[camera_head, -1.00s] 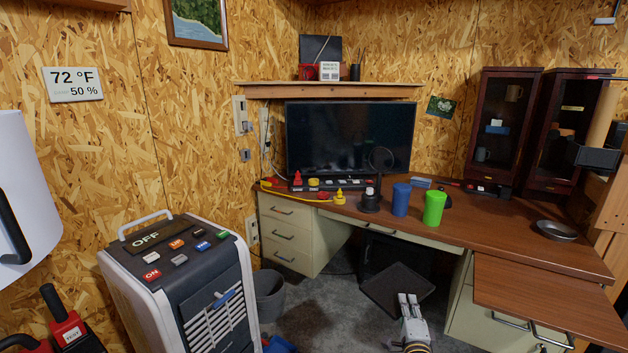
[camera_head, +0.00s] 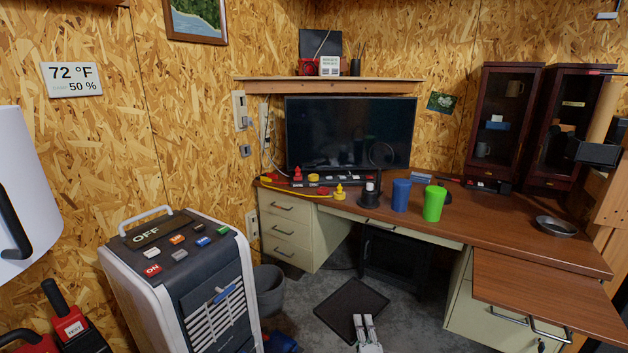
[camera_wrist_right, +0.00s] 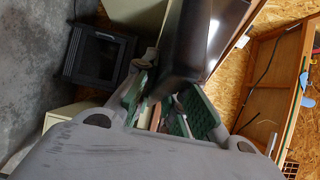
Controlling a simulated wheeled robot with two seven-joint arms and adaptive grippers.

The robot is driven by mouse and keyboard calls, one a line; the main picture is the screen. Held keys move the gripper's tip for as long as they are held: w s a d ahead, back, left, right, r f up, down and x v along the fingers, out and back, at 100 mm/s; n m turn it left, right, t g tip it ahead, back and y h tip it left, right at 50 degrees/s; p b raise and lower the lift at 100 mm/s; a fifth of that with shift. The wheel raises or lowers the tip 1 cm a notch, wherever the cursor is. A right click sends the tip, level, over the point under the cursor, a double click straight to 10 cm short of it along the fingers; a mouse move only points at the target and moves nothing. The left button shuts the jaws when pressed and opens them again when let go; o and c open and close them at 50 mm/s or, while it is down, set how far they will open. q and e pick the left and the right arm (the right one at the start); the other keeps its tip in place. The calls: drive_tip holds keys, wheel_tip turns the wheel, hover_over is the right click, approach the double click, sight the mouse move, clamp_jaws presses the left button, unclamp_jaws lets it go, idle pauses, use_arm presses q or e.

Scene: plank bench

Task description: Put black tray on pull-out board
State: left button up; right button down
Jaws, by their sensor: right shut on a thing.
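The black tray (camera_head: 352,303) is a dark, shallow square with a raised rim. It shows low in the middle of the head view, in front of the desk's knee space, over the grey floor. My right gripper (camera_head: 366,326) is shut on its near edge. In the right wrist view the tray (camera_wrist_right: 190,50) runs up from between the green-padded fingers (camera_wrist_right: 170,105). The pull-out board (camera_head: 545,298) is a bare brown wooden leaf. It sticks out from the desk's right side, well to the right of the tray. My left gripper is not in view.
The desk (camera_head: 490,235) carries a green cup (camera_head: 434,204), a blue cup (camera_head: 401,195) and a grey bowl (camera_head: 556,227). A black cabinet (camera_head: 392,258) stands under it. Drawers (camera_head: 285,235) and a grey bin (camera_head: 270,290) are left of the tray. A cooler (camera_head: 185,280) stands further left.

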sight(336, 327)
drive_tip(key=a+r, duration=0.1)
drive_tip(key=a, duration=0.1)
drive_tip(key=a+r, duration=0.1)
drive_tip(key=a, duration=0.1)
drive_tip(key=a+r, duration=0.1)
drive_tip(key=a, duration=0.2)
idle(0.6)
drive_tip(key=shift+a+f, duration=0.1)
drive_tip(key=shift+a+r+y, duration=0.25)
drive_tip(key=shift+r+y, duration=0.05)
drive_tip(key=d+r, duration=0.6)
drive_tip(key=r, duration=0.6)
drive_tip(key=s+d+f, duration=0.5)
drive_tip(key=s+d, duration=0.2)
drive_tip(key=d, duration=0.2)
drive_tip(key=shift+d+f, duration=0.2)
drive_tip(key=shift+d, duration=0.15)
